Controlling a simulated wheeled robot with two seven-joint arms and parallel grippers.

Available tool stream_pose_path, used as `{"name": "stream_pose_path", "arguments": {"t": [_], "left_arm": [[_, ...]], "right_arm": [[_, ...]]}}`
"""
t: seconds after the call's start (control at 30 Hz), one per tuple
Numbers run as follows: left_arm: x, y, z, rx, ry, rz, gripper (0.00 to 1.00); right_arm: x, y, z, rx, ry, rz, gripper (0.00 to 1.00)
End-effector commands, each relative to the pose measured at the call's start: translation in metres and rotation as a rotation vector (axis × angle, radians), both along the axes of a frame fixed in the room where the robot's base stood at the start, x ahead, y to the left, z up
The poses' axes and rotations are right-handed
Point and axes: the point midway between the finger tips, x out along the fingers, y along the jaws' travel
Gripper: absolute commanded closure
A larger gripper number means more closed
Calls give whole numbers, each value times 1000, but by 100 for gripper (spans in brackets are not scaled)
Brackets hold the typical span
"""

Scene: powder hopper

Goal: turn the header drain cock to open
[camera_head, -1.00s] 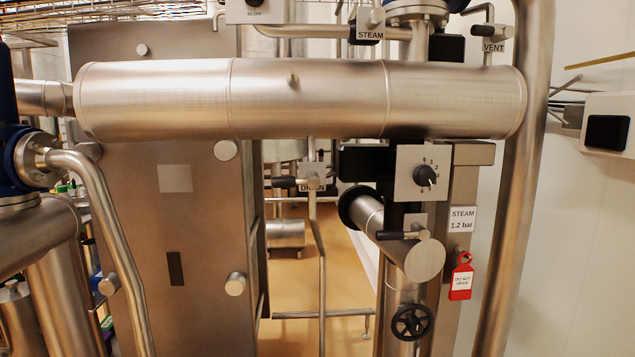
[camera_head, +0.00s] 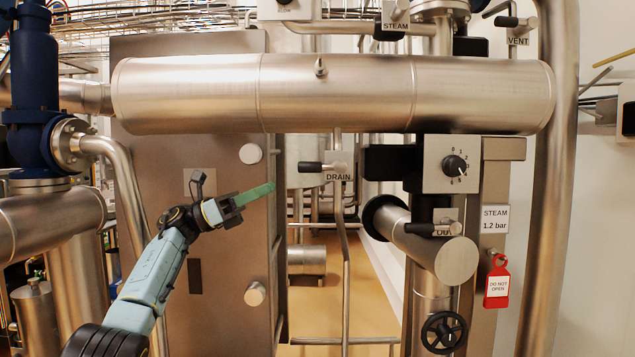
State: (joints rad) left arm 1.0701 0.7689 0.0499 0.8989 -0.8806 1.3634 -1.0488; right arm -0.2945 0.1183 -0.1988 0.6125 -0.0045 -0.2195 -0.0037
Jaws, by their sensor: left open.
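The drain cock (camera_head: 338,167) sits on a thin vertical pipe below the big horizontal steel header (camera_head: 335,92), above a DRAIN label (camera_head: 339,178). Its black-gripped lever (camera_head: 311,167) lies level and points left. My left gripper (camera_head: 268,189), with green fingers, is open and empty. In the picture it is left of and a little below the lever, apart from it, in front of a steel panel. Its fingers point right and overlap edge-on, so the gap between them hardly shows. My right gripper is not in view.
Right of the drain stand a dial box (camera_head: 452,164), an OUT valve lever (camera_head: 433,229), a black handwheel (camera_head: 444,332) and a red DO NOT OPEN tag (camera_head: 497,283). A bent pipe (camera_head: 128,200) rises at left. Open floor (camera_head: 364,290) shows behind the drain pipe.

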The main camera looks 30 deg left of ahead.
Motion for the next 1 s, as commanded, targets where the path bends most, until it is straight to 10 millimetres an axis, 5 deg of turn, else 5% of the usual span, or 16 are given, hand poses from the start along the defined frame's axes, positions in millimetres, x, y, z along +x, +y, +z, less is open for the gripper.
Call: {"name": "stream_pose_path", "arguments": {"t": [0.17,0.7,1.0], "left_arm": [[-4,-7,14,46,-43,-1,57],[45,-88,54,39,-39,-4,57],[56,-105,61,39,-36,-1,57]], "right_arm": [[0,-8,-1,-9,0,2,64],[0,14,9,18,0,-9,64],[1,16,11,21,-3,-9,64]]}}
